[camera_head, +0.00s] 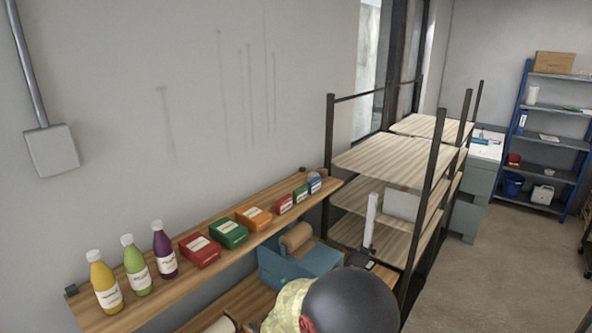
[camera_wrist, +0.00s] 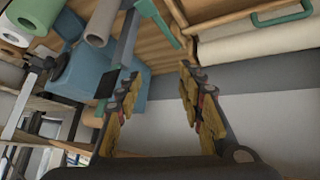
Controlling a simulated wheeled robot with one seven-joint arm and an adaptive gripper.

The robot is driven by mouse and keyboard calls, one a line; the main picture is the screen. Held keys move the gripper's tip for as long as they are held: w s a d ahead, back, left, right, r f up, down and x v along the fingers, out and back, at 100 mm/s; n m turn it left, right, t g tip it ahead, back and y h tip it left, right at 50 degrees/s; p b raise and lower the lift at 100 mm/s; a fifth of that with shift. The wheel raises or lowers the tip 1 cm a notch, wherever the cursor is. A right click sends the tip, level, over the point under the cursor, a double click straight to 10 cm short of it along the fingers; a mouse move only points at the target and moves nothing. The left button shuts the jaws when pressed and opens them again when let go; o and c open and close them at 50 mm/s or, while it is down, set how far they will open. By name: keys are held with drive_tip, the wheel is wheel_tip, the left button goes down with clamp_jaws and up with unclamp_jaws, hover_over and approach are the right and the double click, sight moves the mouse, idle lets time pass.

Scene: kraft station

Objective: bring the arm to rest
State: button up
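My gripper (camera_wrist: 158,76) shows in the wrist view with its two fingers spread apart. Nothing is held between them; a pale grey wall and part of a wooden surface show past the gap. The wrist view looks turned over, with the wooden bench (camera_wrist: 165,45) at the top. In the head view a dark rounded part of my arm (camera_head: 350,300) shows at the bottom, in front of the bench. My gripper's fingers cannot be made out there.
A wooden wall shelf (camera_head: 150,305) bears bottles (camera_head: 105,287) and several small boxes (camera_head: 229,233). Below it stands a blue dispenser (camera_head: 298,268) with a brown roll. A wood-and-metal rack (camera_head: 385,158) stands beyond, near my arm. Open floor (camera_head: 510,260) lies at the right.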

drive_tip(key=s+d+r+m+g+b, duration=0.1)
drive_tip(key=s+d+r+g+b, duration=0.25)
drive_tip(key=s, duration=0.65)
drive_tip(key=s+d+m+g+b, duration=0.15)
drive_tip(key=s+d+b, duration=0.4)
drive_tip(key=s, duration=0.55)
drive_tip(key=s+d+f+m+t+h+b, duration=0.1)
drive_tip(key=s+d+b, duration=0.6)
drive_tip(key=d+b, duration=0.2)
drive_tip(key=s+d+f+m+t+b, duration=0.1)
drive_tip(key=s+d+f+b, duration=0.1)
drive_tip(key=s+d+b, duration=0.6)
drive_tip(key=d+b, duration=0.2)
drive_tip(key=b, duration=0.2)
drive_tip(key=shift+d+m+t+h, duration=0.15)
drive_tip(key=shift+m+t+h, duration=0.15)
drive_tip(key=shift+m+h, duration=0.1)
